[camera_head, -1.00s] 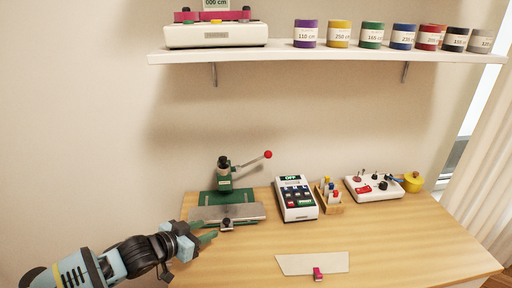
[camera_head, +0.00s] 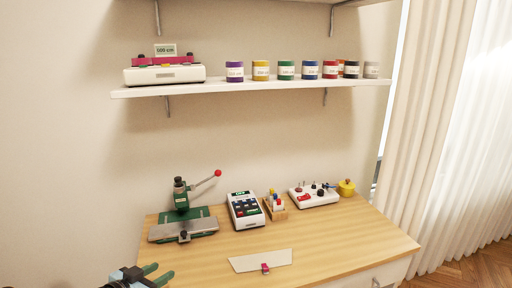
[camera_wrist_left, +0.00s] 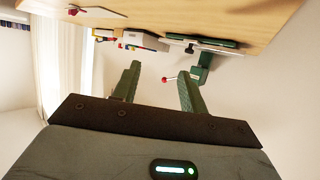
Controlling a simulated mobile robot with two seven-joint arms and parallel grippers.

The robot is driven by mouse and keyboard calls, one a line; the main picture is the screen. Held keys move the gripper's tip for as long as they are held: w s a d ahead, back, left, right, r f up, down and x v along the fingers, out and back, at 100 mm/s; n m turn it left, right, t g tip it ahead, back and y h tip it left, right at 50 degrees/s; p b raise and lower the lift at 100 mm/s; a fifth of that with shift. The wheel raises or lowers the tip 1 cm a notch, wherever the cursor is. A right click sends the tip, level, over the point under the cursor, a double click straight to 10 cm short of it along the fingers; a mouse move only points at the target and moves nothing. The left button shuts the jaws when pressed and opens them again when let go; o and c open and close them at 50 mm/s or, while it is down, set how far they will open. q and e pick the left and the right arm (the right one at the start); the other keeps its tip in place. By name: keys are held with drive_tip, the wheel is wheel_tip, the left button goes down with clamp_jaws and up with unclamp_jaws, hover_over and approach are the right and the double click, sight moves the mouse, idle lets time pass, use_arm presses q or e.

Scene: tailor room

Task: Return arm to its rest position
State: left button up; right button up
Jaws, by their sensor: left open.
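My left gripper (camera_head: 156,274) shows at the bottom left edge of the head view, in front of the table's left part. Its two green fingers are apart with nothing between them. In the left wrist view the open fingers (camera_wrist_left: 157,92) point toward the wall, and the table appears upside down at the top. The gripper is clear of the green press (camera_head: 182,222) with its red-knobbed lever, which also shows in the wrist view (camera_wrist_left: 203,66). Most of my left arm is out of the head view. My right gripper is not in view.
The wooden table (camera_head: 330,245) holds a calculator-like device (camera_head: 245,211), a small wooden rack (camera_head: 275,209), a white control box (camera_head: 313,196) and a yellow pot (camera_head: 346,188). A pale sheet (camera_head: 260,261) with a pink clip lies in front.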

use_arm(q)
drive_tip(key=w+a+t+y, duration=0.25)
drive_tip(key=a+y, duration=0.75)
drive_tip(key=a, duration=2.1)
drive_tip(key=s+d+f+g+h, duration=0.4)
drive_tip(key=s+d+f+g, duration=0.1)
drive_tip(key=s+d+f, duration=1.75)
drive_tip(key=s+d+n+g+h, duration=0.1)
drive_tip(key=s+d+n, duration=0.1)
drive_tip(key=s+d, duration=0.7)
drive_tip(key=s+d+n+g+h, duration=0.1)
drive_tip(key=s+d, duration=0.4)
drive_tip(key=s, duration=0.8)
drive_tip(key=shift+w+a+r+t+p, duration=0.15)
drive_tip(key=shift+w+r+t+p, duration=0.05)
drive_tip(key=shift+w+r+p, duration=0.5)
drive_tip(key=shift+w+a+r+t+p, duration=0.15)
drive_tip(key=shift+w+r+p, duration=0.45)
drive_tip(key=shift+r, duration=0.1)
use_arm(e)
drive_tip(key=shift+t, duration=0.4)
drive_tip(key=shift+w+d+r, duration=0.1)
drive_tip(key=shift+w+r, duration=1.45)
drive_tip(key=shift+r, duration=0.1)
